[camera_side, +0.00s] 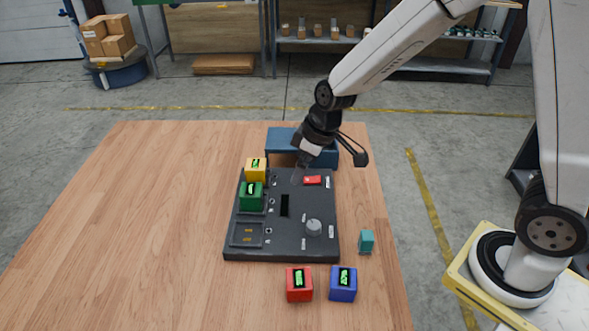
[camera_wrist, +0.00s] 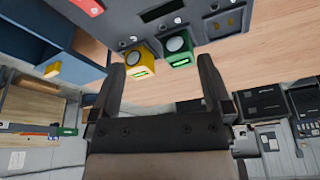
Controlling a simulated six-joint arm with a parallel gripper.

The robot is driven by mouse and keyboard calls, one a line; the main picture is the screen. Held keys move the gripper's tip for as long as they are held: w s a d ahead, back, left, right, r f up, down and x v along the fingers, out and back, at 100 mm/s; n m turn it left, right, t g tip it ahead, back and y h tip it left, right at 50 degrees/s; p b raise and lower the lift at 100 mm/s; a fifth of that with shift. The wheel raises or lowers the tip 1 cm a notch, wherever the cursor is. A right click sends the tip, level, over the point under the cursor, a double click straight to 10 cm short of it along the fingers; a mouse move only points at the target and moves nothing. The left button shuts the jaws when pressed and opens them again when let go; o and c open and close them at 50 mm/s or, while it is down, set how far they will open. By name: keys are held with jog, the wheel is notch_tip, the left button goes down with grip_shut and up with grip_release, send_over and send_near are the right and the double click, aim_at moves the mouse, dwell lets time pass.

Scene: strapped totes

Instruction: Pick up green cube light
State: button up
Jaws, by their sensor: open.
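A green cube (camera_side: 251,196) with a lit green mark on its face sits on the left side of the dark panel (camera_side: 284,247), just in front of a yellow cube (camera_side: 256,170). In the wrist view the green cube (camera_wrist: 178,50) lies beyond my fingertips, to the right of the yellow cube (camera_wrist: 141,60). My gripper (camera_wrist: 162,75) is open and empty, its two dark fingers spread apart. In the side view my gripper (camera_side: 300,172) hangs above the far part of the panel, right of the cubes and apart from them.
A red cube (camera_side: 299,284) and a blue cube (camera_side: 343,284) stand at the table's front. A small teal block (camera_side: 367,241) is right of the panel. A blue bin (camera_side: 283,140) stands behind it. The panel carries a knob (camera_side: 314,228). The table's left side (camera_side: 140,220) is clear.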

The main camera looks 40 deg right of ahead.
aim_at(250, 189)
jog(key=shift+w+a+f+n+y, duration=0.25)
jog(key=shift+w+a+f+n, duration=0.4)
jog(key=shift+w+a, duration=0.6)
jog(key=shift+w+a+f+n+y, duration=0.2)
jog(key=shift+w+a+f+n, duration=0.45)
jog(key=shift+w+a, duration=0.55)
jog(key=shift+w+a+f+n+y, duration=0.25)
jog(key=shift+w+a+f+n, duration=0.55)
jog(key=shift+w, duration=0.75)
jog(key=shift+a, duration=0.1)
jog(key=shift+x, duration=2.45)
grip_shut()
jog(key=shift+r, duration=0.1)
